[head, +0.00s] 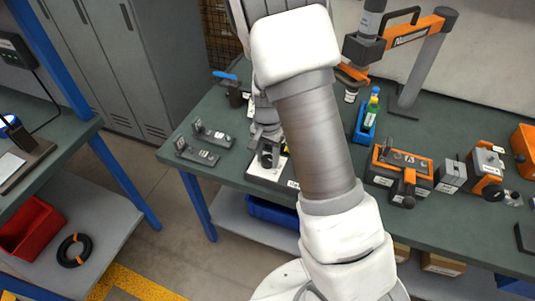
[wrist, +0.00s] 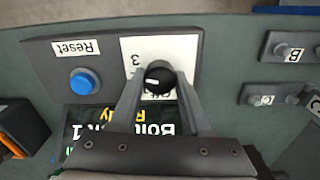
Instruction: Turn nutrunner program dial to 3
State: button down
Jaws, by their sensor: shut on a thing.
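The program dial is a round black knob (wrist: 159,76) on a white plate (wrist: 186,47) in the wrist view. The plate's print is upside down there; a 3 shows left of the knob, and a partly covered word is below it. A short pale mark on the knob points roughly left, but I cannot tell which setting it meets. My gripper (wrist: 158,82) has one finger on each side of the knob and is shut on it. In the head view my gripper (head: 268,152) is over the bench, partly behind my arm, and the knob cannot be made out.
On the same panel are a blue Reset button (wrist: 83,82) and a dark screen (wrist: 88,122) reading Ready, partly covered by my gripper. Small grey brackets (head: 204,146) stand left on the green bench (head: 230,172). An orange tool box (head: 402,170) and a blue bottle tray (head: 363,128) are to the right.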

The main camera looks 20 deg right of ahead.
aim_at(267, 158)
jog(key=shift+w+r+m+p, duration=0.1)
jog(key=shift+m+p, duration=0.35)
jog(key=shift+m, duration=0.85)
jog(key=shift+c, duration=1.8)
grip_release()
notch_tip(267, 158, up, 17)
jog(key=p, duration=0.2)
jog(key=shift+r, duration=0.15)
